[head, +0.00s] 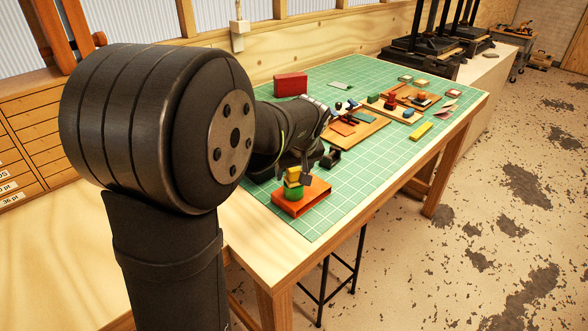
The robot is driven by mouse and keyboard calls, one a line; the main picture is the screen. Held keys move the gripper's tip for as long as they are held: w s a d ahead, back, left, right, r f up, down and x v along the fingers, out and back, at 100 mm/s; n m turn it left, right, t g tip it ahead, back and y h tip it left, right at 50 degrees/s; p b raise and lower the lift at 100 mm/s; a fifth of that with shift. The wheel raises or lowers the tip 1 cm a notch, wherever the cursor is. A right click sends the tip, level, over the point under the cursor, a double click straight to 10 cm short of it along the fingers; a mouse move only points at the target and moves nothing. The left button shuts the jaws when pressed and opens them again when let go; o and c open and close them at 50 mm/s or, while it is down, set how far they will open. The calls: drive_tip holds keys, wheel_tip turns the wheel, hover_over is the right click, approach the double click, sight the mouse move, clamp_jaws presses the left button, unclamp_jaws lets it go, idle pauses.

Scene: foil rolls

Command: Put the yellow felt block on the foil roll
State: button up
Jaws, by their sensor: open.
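A small yellow block (292,172), which looks like the felt block, sits at the top of a short stack, with a yellow-orange piece directly under it. Below is a rounded green piece (293,193) that may be the foil roll; I cannot tell for sure. The stack stands on an orange-red tray (316,196) near the table's front left. My gripper (318,168) is open, low over the mat, just right of and behind the stack. One dark finger is close beside the yellow block; whether it touches is too small to tell.
A green gridded mat (372,170) covers the table. A red box (290,84) stands at the back. Wooden boards (358,132) with small coloured pieces lie behind my gripper. A yellow bar (420,131) lies near the right edge. The mat's front middle is clear.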

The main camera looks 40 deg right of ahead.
drive_tip(key=v, duration=1.2)
drive_tip(key=shift+r, duration=0.2)
drive_tip(key=shift+f, duration=0.15)
drive_tip(key=x, duration=1.1)
drive_tip(key=shift+w+d+f, duration=0.15)
drive_tip(key=shift+w+f, duration=0.1)
drive_tip(key=shift+f, duration=0.05)
drive_tip(key=shift+r, duration=1.75)
drive_tip(key=shift+f, duration=0.1)
